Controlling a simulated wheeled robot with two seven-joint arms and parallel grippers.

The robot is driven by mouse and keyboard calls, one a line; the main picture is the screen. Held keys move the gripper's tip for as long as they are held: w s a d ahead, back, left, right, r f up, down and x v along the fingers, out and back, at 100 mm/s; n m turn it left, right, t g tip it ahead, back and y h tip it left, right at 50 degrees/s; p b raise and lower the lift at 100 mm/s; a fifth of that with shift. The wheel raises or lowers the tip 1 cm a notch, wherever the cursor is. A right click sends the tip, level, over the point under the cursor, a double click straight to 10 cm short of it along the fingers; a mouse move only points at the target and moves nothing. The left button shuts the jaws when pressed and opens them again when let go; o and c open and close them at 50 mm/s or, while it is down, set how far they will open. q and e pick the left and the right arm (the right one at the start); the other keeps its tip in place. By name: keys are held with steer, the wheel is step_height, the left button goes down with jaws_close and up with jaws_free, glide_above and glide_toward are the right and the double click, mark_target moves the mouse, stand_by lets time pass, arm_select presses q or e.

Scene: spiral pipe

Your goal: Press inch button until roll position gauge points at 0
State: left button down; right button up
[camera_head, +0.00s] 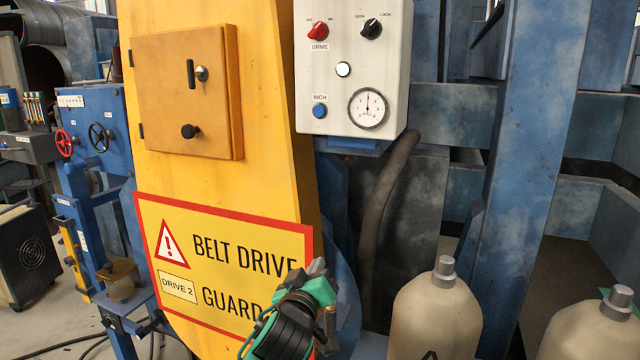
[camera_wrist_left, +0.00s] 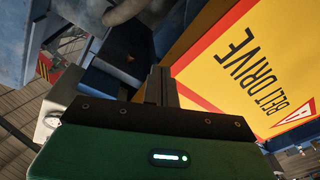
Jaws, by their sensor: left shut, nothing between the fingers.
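The blue INCH button (camera_head: 320,111) sits at the lower left of a white control box (camera_head: 333,85) in the head view. The round roll gauge (camera_head: 368,108) is to its right. Its needle looks close to straight up, but the numbers are too small to read surely. My left gripper (camera_head: 318,267) is below the box, in front of the belt drive sign, apart from the button. It is shut and empty; its closed fingers (camera_wrist_left: 161,86) also show in the left wrist view. My right gripper is not in view.
A dark hose (camera_head: 385,190) hangs below. Pale cylinders (camera_head: 436,315) stand at lower right.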

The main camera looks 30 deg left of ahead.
arm_select(q)
step_height(320, 180, up, 18)
steer(key=a+f+n+t+y, duration=0.1)
steer(key=a+n+t+y, duration=0.1)
steer(key=n+t, duration=0.25)
steer(key=n+t+y, duration=0.2)
steer(key=n+t, duration=0.1)
glide_toward(319, 111)
steer(key=s+r, duration=0.6)
steer(key=shift+a+f+m, duration=0.15)
steer(key=shift+m, duration=0.1)
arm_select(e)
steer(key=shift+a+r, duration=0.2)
arm_select(q)
steer(key=shift+w+a+f+b, duration=0.1)
steer(key=shift+w+a+b, duration=0.1)
steer(key=shift+w, duration=1.25)
steer(key=shift+w+a+b, duration=0.15)
steer(key=shift+w+a, duration=0.05)
steer(key=shift+w, duration=1.25)
steer(key=shift+w+a+b, duration=0.15)
steer(key=shift+w+a, duration=0.1)
steer(key=shift+w, duration=1.2)
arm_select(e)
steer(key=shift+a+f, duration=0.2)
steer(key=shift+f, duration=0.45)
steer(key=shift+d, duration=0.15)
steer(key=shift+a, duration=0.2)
